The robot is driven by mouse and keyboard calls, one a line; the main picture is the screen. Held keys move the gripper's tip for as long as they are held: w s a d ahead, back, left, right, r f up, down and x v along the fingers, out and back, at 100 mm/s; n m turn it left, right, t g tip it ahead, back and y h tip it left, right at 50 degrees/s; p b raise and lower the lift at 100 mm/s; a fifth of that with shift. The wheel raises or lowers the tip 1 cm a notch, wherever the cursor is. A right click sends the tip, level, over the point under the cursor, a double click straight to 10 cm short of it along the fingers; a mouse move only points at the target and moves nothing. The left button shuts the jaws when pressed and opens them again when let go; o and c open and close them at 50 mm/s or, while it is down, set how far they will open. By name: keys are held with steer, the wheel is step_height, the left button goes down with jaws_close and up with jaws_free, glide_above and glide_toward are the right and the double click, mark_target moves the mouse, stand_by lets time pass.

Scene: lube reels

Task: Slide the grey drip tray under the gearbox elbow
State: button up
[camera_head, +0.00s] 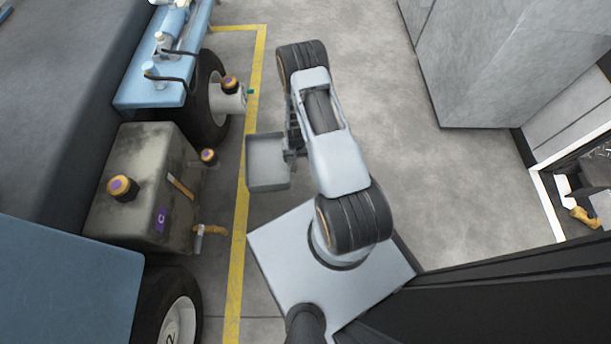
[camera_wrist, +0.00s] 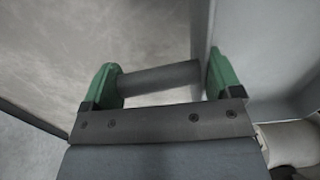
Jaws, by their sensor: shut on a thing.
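The grey drip tray (camera_head: 268,163) is a shallow square pan, held out to the left of my arm, over the yellow floor line. My gripper (camera_head: 291,153) is at the tray's right side, partly hidden by my arm. In the wrist view, its green fingers (camera_wrist: 162,79) are at the two ends of a grey round bar, which looks like the tray's handle. The stained gearbox (camera_head: 140,195) with a purple C label stands left of the tray. A brass elbow (camera_head: 212,231) sticks out from its lower right side, lower left of the tray in the picture. The tray is apart from it.
Black wheels (camera_head: 178,310) stand near the gearbox. A blue bench-like ledge (camera_head: 165,85) is at upper left. Grey cabinets (camera_head: 480,60) stand at upper right. Bare floor lies between.

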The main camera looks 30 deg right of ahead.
steer(key=shift+m, duration=0.6)
steer(key=s+f+b, duration=0.1)
steer(key=f, duration=0.4)
steer(key=s+f+b, duration=0.1)
steer(key=f+b, duration=0.1)
steer(key=f, duration=0.3)
steer(key=s+f+b, duration=0.1)
steer(key=f+b, duration=0.1)
steer(key=f, duration=0.3)
steer(key=shift+s+a, duration=0.2)
steer(key=shift+s, duration=0.2)
steer(key=shift+w+a+b, duration=0.4)
steer(key=shift+w+a, duration=0.3)
steer(key=shift+a, duration=0.5)
steer(key=shift+w+a+b, duration=0.35)
steer(key=shift+w+a, duration=0.3)
steer(key=shift+a, duration=0.5)
steer(key=shift+w+a+b, duration=0.4)
steer(key=shift+w+a, duration=0.3)
steer(key=shift+a, duration=0.5)
steer(key=shift+w+a, duration=0.5)
steer(key=shift+a, duration=0.35)
steer(key=shift+w+a, duration=0.45)
steer(key=shift+a, duration=0.4)
steer(key=shift+w+a, duration=0.5)
steer(key=shift+a, duration=0.35)
steer(key=o, duration=1)
steer(key=shift+o, duration=0.2)
steer(key=shift+r, duration=0.1)
